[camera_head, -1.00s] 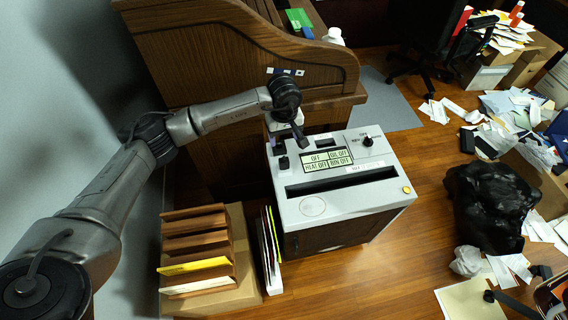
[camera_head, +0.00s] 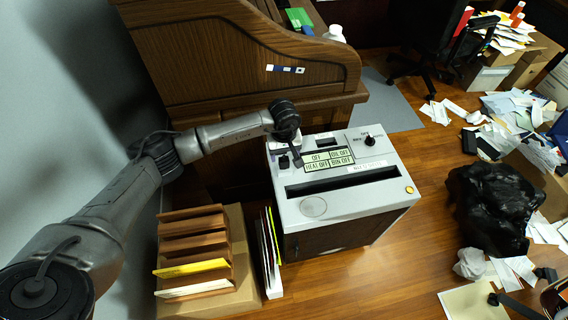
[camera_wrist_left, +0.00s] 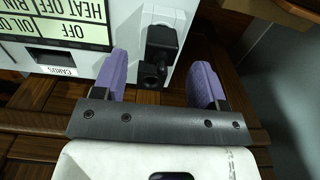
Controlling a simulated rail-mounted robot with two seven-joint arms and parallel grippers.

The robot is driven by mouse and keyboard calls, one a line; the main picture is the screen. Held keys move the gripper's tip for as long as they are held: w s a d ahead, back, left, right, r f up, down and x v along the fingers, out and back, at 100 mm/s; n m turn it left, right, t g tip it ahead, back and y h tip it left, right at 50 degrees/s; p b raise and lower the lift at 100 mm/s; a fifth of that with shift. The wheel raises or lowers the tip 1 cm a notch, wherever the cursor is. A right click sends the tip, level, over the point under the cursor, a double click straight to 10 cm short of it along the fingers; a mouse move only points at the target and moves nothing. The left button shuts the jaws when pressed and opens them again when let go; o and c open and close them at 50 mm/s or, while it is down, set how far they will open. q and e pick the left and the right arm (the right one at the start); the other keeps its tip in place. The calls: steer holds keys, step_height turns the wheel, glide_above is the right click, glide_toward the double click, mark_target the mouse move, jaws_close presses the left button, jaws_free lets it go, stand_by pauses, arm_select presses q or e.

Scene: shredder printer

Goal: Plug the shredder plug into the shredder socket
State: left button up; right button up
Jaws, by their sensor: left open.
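The shredder (camera_head: 345,205) is a white-topped cabinet with a long dark slot and green-lit labels. A black plug-like piece (camera_head: 283,162) is at the back left corner of its top. In the left wrist view a black piece (camera_wrist_left: 160,45), likely the plug, stands against the shredder's pale panel (camera_wrist_left: 168,15), with a rounded end toward me. I cannot tell whether it sits in a socket. My left gripper (camera_wrist_left: 160,80) is open, its two purple fingers on either side of that piece with gaps visible. In the head view the gripper (camera_head: 291,147) is mostly hidden by its wrist.
A wooden desk (camera_head: 230,60) stands close behind the shredder. A box with brown folders (camera_head: 196,245) and upright papers (camera_head: 268,250) are to its left. A black bag (camera_head: 488,205) and scattered papers lie at the right. The floor right of the shredder is partly clear.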

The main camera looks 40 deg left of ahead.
mark_target(284, 159)
arm_select(q)
step_height(284, 159, down, 5)
steer(key=shift+s+r+b, duration=0.1)
steer(key=shift+b, duration=0.8)
steer(key=shift+r, duration=0.1)
steer(key=shift+c, duration=0.5)
steer(key=shift+c, duration=0.7)
steer(key=c, duration=0.8)
